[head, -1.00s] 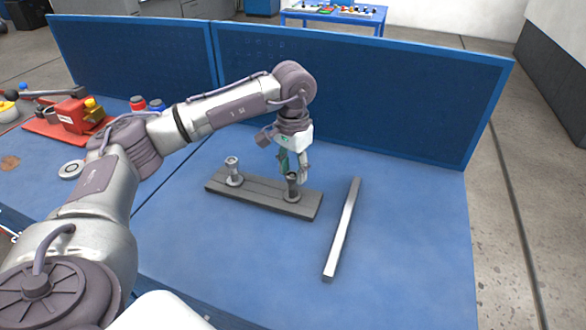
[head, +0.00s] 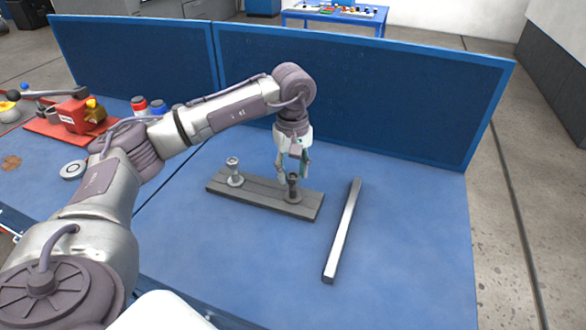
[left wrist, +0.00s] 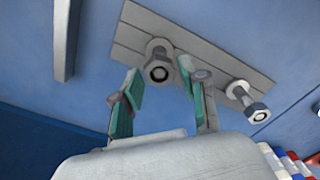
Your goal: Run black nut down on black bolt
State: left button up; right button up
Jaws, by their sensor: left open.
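The black bolt (head: 293,190) stands upright at the right end of a grey plate (head: 262,201). The black nut (left wrist: 159,71) appears at the bolt's free end in the left wrist view, with a paler round flange behind it. How far down the thread the nut sits cannot be told. My left gripper (head: 292,178) points down over this bolt, open. In the left wrist view its two green-padded fingers (left wrist: 160,92) are spread to either side of the nut, with visible gaps. My right gripper is not in view.
A second, lighter bolt with a nut (head: 233,170) stands at the plate's left end. A metal bar (head: 343,230) lies to the right. A red device (head: 75,115) and small red and blue items are at the left. A blue panel (head: 350,95) closes the back.

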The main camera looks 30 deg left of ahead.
pick_arm(q)
jog(key=n, duration=1.1)
jog(key=shift+s+a+n+p, duration=0.1)
jog(key=shift+n+p, duration=0.2)
jog(key=shift+p, duration=0.1)
jog(key=shift+c, duration=0.2)
